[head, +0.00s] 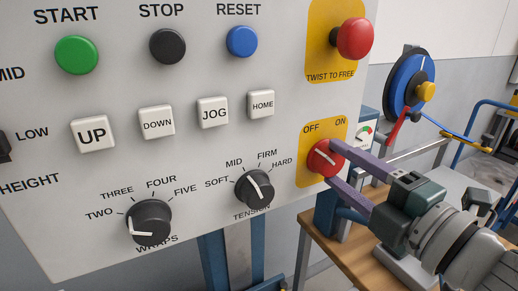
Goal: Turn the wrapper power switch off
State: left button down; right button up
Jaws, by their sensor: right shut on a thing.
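The wrapper power switch is a red rotary knob (323,160) on a yellow plate (306,174) at the lower right of the grey control panel. OFF is printed at its upper left and ON at its upper right. The white mark on the knob slants from upper left to lower right. My right gripper (330,163) comes in from the right, with one purple finger above the knob and one below, shut on it. The fingers hide part of the knob's right side. My left gripper is not in view.
A red emergency button (355,38) sticks out above the switch. START, STOP and RESET buttons, white keys, and the wraps (149,222) and tension (254,188) knobs lie to the left. A blue reel (405,84) and a wooden bench (352,252) stand behind at right.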

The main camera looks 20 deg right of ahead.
jog(key=o, duration=1.4)
jog(key=shift+c, duration=0.2)
jog(key=shift+s, duration=0.1)
jog(key=s+b, duration=0.2)
jog(key=s, duration=0.7)
jog(key=shift+s+d, duration=0.35)
